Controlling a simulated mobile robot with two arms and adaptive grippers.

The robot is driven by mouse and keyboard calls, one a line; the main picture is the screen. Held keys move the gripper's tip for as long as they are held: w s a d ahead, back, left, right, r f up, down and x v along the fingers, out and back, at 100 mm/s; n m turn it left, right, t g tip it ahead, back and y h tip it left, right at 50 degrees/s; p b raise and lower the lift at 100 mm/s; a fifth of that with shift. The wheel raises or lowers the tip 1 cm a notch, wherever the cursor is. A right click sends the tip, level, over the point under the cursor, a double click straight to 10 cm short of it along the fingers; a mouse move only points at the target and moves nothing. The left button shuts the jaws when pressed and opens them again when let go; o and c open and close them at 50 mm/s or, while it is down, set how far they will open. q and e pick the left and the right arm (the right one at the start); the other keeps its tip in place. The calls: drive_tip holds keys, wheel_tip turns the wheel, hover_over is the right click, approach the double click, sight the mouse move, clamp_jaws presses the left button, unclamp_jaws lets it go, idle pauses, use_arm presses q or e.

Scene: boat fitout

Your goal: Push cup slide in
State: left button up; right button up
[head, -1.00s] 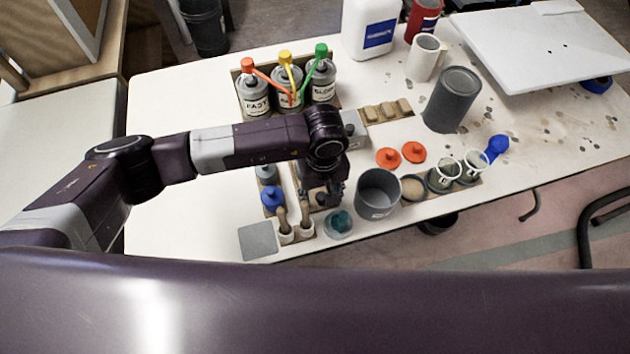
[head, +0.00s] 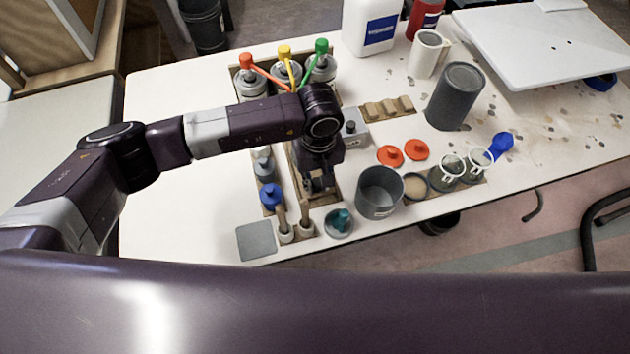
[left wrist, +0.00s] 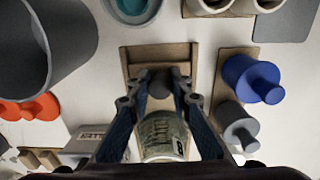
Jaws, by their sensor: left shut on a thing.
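My left gripper (head: 318,182) points down over a narrow wooden slide (head: 325,199) in the middle of the bench. In the left wrist view, its fingertips (left wrist: 160,82) are closed on a dark round knob (left wrist: 160,79) by the slide's end wall (left wrist: 158,55). A metal cup with a printed label (left wrist: 162,136) shows between the fingers, in line with the slide. The gripper hides most of the slide and cup in the head view. My right gripper is not in view.
A blue-knobbed weight (head: 270,195) and a grey one (head: 264,168) stand left of the slide. Capped cans (head: 286,72) stand behind. The left of the bench is bare.

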use_arm(q)
drive_tip(key=shift+w+a+f+b, duration=0.1)
drive_tip(key=shift+w+a+b, duration=0.35)
drive_tip(key=shift+w+b, duration=0.85)
drive_tip(key=shift+w+a+b, duration=0.5)
drive_tip(key=shift+w+b, duration=0.65)
drive_tip(key=shift+w, duration=0.4)
drive_tip(key=shift+w+a+f+b, duration=0.1)
drive_tip(key=shift+w+a+b, duration=0.35)
drive_tip(key=shift+w+b, duration=0.85)
drive_tip(key=shift+w+a, duration=0.1)
drive_tip(key=shift+w, duration=0.25)
drive_tip(key=o, duration=0.6)
drive_tip(key=shift+s+r, duration=0.1)
drive_tip(key=shift+r, duration=0.05)
drive_tip(key=o, duration=1.2)
drive_tip(key=shift+r, duration=0.15)
